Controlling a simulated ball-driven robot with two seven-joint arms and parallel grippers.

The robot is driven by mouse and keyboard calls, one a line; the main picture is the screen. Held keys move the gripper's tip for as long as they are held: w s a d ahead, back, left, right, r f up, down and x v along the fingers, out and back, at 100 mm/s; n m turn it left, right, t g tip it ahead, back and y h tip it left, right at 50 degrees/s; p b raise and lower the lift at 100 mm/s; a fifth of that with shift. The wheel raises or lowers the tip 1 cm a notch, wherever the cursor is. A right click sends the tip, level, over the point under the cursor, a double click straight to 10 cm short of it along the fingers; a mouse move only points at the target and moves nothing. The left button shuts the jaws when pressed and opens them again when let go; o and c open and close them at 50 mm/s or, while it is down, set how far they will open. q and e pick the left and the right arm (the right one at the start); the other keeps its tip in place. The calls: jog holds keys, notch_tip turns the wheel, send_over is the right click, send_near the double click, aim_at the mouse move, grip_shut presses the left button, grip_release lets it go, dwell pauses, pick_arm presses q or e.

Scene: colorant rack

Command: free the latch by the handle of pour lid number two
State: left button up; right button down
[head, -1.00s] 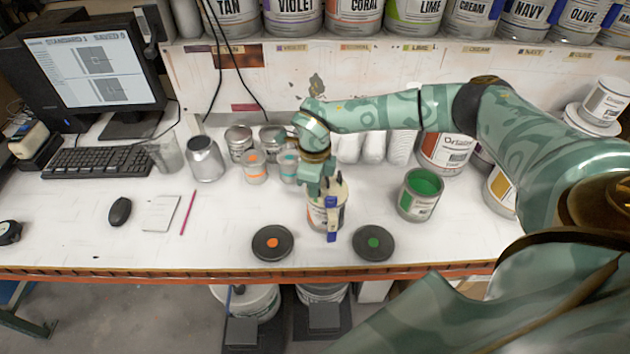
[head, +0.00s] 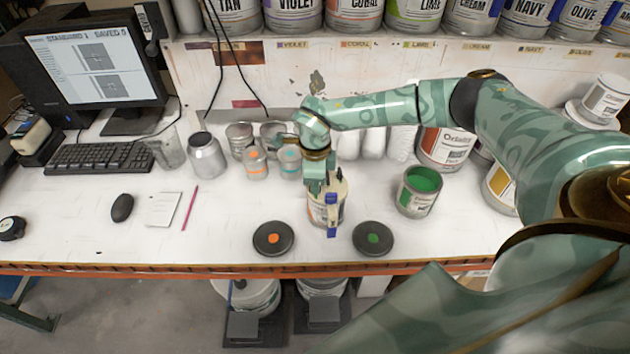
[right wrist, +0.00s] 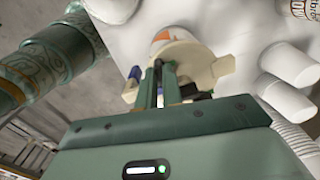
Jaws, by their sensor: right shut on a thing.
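A can (head: 326,214) with a cream pour lid (head: 342,187) stands upright near the front of the bench. A blue part (head: 332,203) sticks out at the lid's front side. My right gripper (head: 318,188) reaches down onto the lid. In the right wrist view, the gripper fingers (right wrist: 159,80) are shut at the cream lid (right wrist: 188,62), with a blue part (right wrist: 133,73) beside them. The fingers hide the gripped small part, which looks like the latch; I cannot see whether it is free. No lid number is readable. My left gripper is out of view.
Dark discs with an orange dot (head: 273,239) and a green dot (head: 373,238) lie in front of the can. An open can of green paint (head: 418,191) stands to its right. Small jars (head: 256,164) stand behind left. The bench left of the can is mostly clear.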

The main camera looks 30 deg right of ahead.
dwell(0.3)
jog(key=c, duration=1.8)
grip_release()
notch_tip(320, 180, up, 16)
jog(key=shift+r+b, duration=0.2)
jog(key=shift+b, duration=0.15)
